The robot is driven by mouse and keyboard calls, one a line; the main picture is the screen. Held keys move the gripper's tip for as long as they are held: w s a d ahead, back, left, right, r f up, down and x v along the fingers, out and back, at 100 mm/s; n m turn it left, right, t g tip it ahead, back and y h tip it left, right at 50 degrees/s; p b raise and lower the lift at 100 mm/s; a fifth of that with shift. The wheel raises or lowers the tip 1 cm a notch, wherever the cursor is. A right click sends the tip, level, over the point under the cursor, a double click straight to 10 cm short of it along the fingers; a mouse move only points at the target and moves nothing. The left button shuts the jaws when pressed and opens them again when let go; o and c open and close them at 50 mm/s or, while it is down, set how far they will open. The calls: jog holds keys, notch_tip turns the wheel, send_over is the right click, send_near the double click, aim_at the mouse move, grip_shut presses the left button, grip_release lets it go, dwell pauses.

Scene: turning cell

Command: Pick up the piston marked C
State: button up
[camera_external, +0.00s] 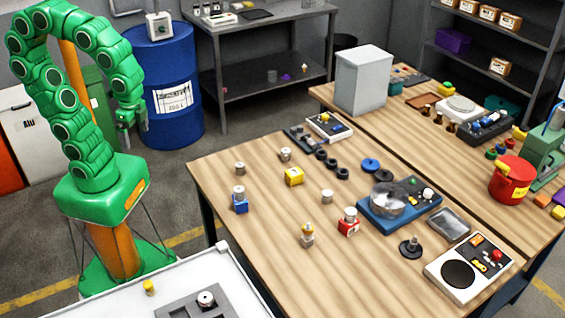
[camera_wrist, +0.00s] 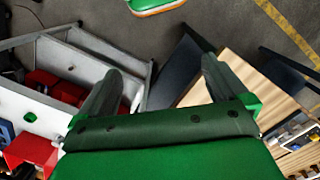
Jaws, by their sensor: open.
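Several small metal cylinders that look like pistons stand on the wooden table in the external view. One (camera_external: 240,167) is near the left edge, one (camera_external: 285,154) farther back, and one (camera_external: 327,196) near the middle. Others sit on a blue block (camera_external: 240,206) and a red block (camera_external: 347,228). No letter C is readable on any of them, so I cannot tell which is marked C. My gripper (camera_external: 128,120) hangs left of the table, apart from all of them. In the wrist view my gripper (camera_wrist: 158,85) has its fingers wide apart, with only floor and furniture between and beyond them.
The wooden table (camera_external: 270,245) also holds a yellow block (camera_external: 293,176), a blue machine with a clear dome (camera_external: 390,205) and a white device (camera_external: 468,270). A blue barrel (camera_external: 165,85) stands behind my arm. A white-topped bench (camera_external: 225,290) is at the front.

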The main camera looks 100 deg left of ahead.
jog(key=s+f+n, duration=0.1)
jog(key=s+f, duration=0.1)
jog(key=s, duration=0.3)
jog(key=shift+s+d+g, duration=0.15)
jog(key=shift+s+g, duration=0.15)
jog(key=shift+s, duration=0.05)
jog(key=c, duration=0.6)
jog(key=shift+w, duration=0.1)
